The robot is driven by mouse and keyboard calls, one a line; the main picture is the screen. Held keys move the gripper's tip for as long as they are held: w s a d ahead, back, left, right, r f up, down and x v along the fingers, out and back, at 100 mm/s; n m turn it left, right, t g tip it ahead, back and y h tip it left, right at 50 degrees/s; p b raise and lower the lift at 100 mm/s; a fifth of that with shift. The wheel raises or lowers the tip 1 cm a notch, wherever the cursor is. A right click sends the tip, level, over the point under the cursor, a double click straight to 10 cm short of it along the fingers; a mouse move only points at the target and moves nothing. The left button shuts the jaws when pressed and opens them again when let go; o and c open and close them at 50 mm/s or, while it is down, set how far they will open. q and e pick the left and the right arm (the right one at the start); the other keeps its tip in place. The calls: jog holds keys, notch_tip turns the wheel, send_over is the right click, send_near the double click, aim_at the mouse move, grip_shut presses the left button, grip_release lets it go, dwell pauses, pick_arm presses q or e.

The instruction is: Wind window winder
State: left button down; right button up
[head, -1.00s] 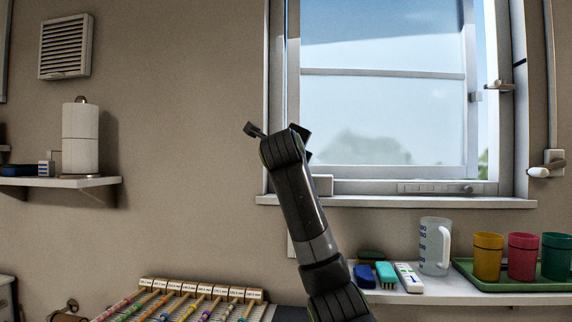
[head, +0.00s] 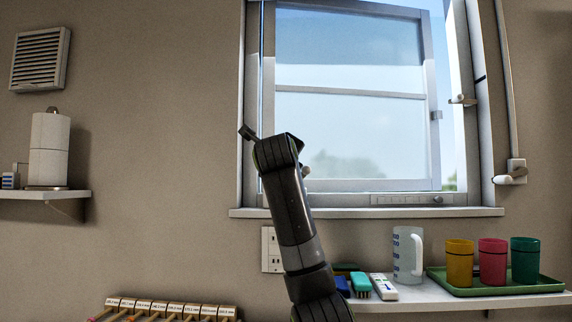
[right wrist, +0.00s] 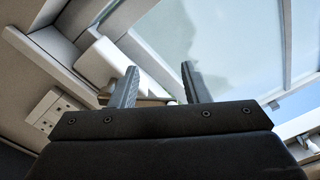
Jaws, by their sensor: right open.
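A white box with a crank-like handle (head: 511,174), which looks like the window winder, is on the wall right of the window (head: 350,135), at the lower end of a vertical tube. My right arm rises in front of the window's lower left corner, well left of that handle. My right gripper (right wrist: 158,86) is open and empty in the right wrist view. A white block (right wrist: 104,62) on the frame shows beyond its left finger. My left gripper is not in view.
A wall socket (head: 271,250) is below the sill (head: 400,212). A lower shelf (head: 425,298) holds brushes, a jug (head: 408,254) and a green tray (head: 490,287) with three cups. Labelled rods (head: 170,308) lie at bottom left.

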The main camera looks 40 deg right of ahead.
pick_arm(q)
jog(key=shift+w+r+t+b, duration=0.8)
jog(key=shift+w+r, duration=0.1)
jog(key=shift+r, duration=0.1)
pick_arm(e)
jog(key=v, duration=1.7)
jog(key=shift+a, duration=0.2)
jog(key=shift+s+f, duration=0.1)
jog(key=shift+s, duration=0.05)
